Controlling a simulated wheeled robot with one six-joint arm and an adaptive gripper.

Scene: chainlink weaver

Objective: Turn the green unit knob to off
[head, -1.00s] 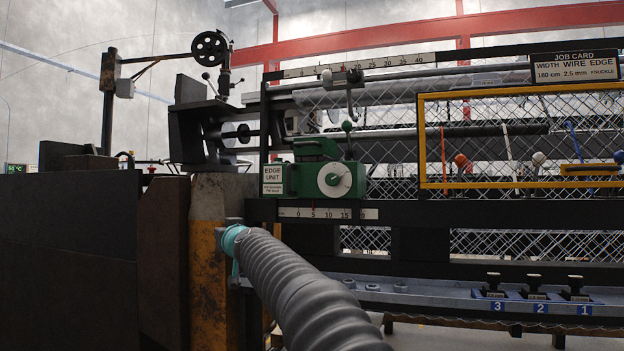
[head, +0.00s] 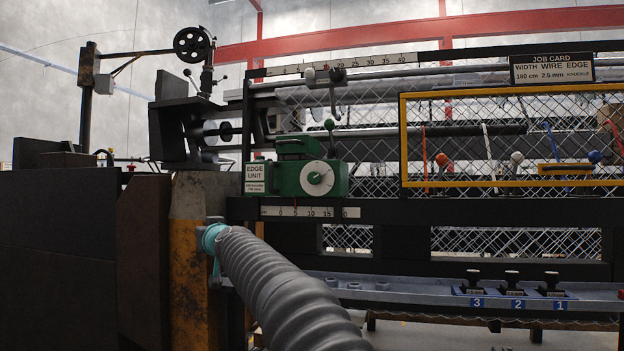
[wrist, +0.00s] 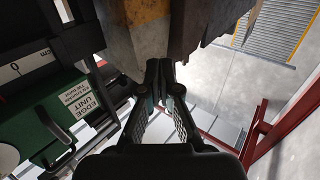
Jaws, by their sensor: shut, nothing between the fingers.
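The green edge unit (head: 290,178) sits on the machine's dark rail, left of the middle in the head view. In the wrist view the green unit (wrist: 45,125) is at the left, with part of a white round knob (wrist: 6,157) at the picture's edge. My gripper (wrist: 158,66) is shut and empty, to the right of the unit in the wrist view and apart from it.
A yellow and rust post (head: 190,265) stands at the left. A yellow frame (head: 402,140) with coloured levers is to the right. Open floor (wrist: 215,75) shows in the wrist view.

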